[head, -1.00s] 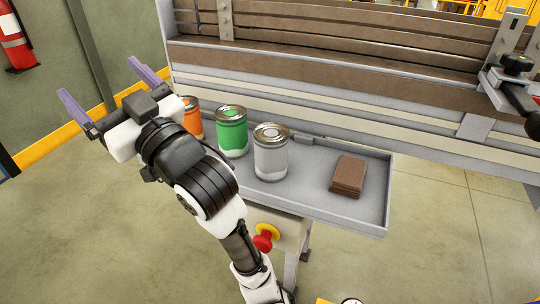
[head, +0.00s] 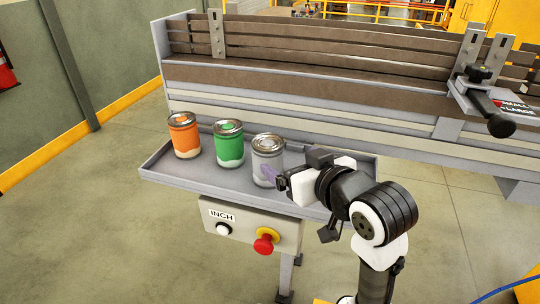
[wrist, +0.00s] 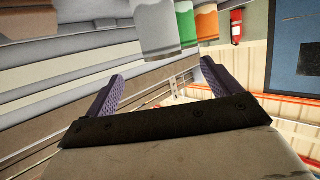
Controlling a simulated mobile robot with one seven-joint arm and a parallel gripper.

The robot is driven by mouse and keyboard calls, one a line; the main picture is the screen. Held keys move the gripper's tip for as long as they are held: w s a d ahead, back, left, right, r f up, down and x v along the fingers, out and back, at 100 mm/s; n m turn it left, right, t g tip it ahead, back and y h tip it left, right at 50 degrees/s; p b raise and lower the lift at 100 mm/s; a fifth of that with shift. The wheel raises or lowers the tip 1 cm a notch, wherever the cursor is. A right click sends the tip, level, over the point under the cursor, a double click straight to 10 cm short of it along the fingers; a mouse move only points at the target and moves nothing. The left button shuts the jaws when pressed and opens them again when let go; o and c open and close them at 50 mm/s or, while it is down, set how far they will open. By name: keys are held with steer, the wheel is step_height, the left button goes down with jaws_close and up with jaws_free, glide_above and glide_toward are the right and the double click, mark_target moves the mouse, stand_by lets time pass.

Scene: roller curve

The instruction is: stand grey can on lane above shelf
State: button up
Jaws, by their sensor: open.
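The grey can (head: 266,163) stands upright on the grey shelf tray (head: 195,187), rightmost of three cans. The lane (head: 310,70) is the long brown slatted strip behind and above the shelf.
A green can (head: 228,145) and an orange can (head: 184,136) stand left of the grey can. A bracket with a black knob (head: 500,124) sits at the lane's right. A control box (head: 240,222) with a red button hangs below the shelf.

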mark_target(268, 141)
steer(key=x, duration=0.5)
steer(key=shift+w+a, duration=0.15)
steer(key=shift+w, duration=0.15)
steer(key=p+x, duration=0.1)
steer(key=x, duration=0.3)
steer(key=shift+w+a+p, duration=0.25)
steer(key=shift+a+p, duration=0.05)
steer(key=shift+p, duration=0.1)
steer(key=shift+w+a+f, duration=0.2)
steer(key=shift+w, duration=0.3)
steer(key=c, duration=1.1)
steer(key=shift+c, duration=0.7)
steer(key=shift+r, duration=0.2)
